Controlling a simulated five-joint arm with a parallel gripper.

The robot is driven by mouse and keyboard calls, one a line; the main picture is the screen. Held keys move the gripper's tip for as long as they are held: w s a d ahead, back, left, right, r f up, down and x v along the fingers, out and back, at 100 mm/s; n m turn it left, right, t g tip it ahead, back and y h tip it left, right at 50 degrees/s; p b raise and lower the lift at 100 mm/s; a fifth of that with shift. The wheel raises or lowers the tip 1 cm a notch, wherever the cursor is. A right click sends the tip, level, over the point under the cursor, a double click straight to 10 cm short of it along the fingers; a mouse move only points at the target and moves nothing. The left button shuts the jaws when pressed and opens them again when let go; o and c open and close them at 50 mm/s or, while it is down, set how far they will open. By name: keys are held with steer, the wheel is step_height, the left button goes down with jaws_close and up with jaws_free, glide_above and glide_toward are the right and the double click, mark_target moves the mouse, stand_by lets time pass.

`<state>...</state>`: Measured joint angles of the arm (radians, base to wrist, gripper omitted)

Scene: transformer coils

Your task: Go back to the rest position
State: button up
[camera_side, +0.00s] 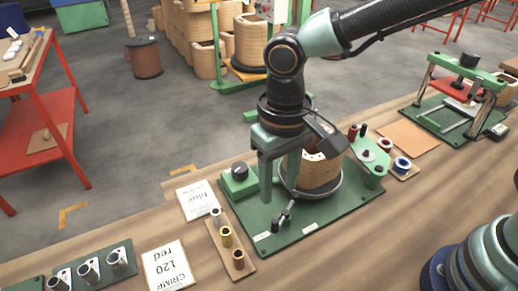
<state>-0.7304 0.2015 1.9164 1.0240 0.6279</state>
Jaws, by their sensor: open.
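My gripper (280,185) points straight down over the green fixture plate (342,208) on the wooden bench. Its jaws are open. One long finger hangs in front of the left side of a tan wound coil (318,172). The coil stands upright in a dark round holder on the plate, and its upper left part is hidden behind my gripper. I cannot tell whether a finger touches the coil.
A green block with a black knob (239,175) and a small toggle clamp (284,214) are close to my gripper. A green clamp arm (370,158) is right of the coil. Terminal holders (226,237) and cards (167,268) lie left. A green press (462,95) stands right.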

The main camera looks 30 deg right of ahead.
steer(key=shift+r, duration=0.45)
